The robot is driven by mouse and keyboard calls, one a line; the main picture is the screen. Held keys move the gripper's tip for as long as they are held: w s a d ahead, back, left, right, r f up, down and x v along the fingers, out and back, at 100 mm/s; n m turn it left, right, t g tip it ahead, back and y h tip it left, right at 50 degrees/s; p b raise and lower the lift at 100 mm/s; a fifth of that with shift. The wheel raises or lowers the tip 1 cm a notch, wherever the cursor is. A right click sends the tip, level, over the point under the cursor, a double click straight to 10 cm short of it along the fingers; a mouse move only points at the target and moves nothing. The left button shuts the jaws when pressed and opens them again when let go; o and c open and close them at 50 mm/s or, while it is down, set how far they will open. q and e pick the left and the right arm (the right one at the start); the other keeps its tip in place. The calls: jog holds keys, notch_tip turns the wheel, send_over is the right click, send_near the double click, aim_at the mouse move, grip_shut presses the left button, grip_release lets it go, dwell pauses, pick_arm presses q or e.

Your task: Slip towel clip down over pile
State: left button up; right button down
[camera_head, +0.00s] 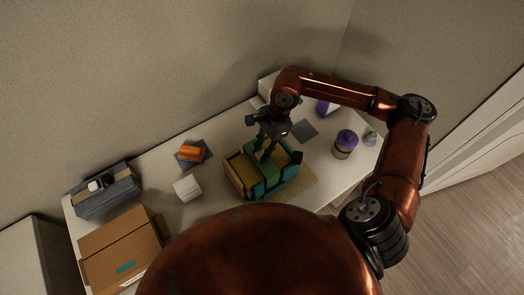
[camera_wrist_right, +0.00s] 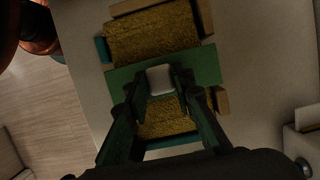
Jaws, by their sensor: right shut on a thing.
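The towel pile (camera_wrist_right: 150,36) is mustard yellow and sits in a holder with pale wooden sides and teal edges. It also shows in the head view (camera_head: 241,163). A green towel clip (camera_wrist_right: 205,64) lies across the pile in the right wrist view, its ends reaching past the pile's sides. My right gripper (camera_wrist_right: 160,88) is above the pile, shut on the clip at a pale block between its fingertips. In the head view my right gripper (camera_head: 265,153) points down at the pile. I cannot tell how far down the clip sits. My left gripper is not in view.
An open cardboard box (camera_head: 120,250) and a grey-blue bin (camera_head: 105,193) are at the table's left. A white cube (camera_head: 187,187) and an orange item (camera_head: 192,152) on a dark mat stand left of the pile. A purple-lidded jar (camera_head: 345,144) stands to the right.

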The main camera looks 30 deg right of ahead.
jog(key=shift+f+b, duration=0.6)
dwell(0.9)
jog(key=c, duration=1.6)
grip_release()
jog(key=shift+r, duration=0.2)
jog(key=shift+p+v, duration=1.4)
jog(key=shift+v, duration=2.45)
jog(key=v, duration=1.2)
jog(key=shift+d, duration=0.1)
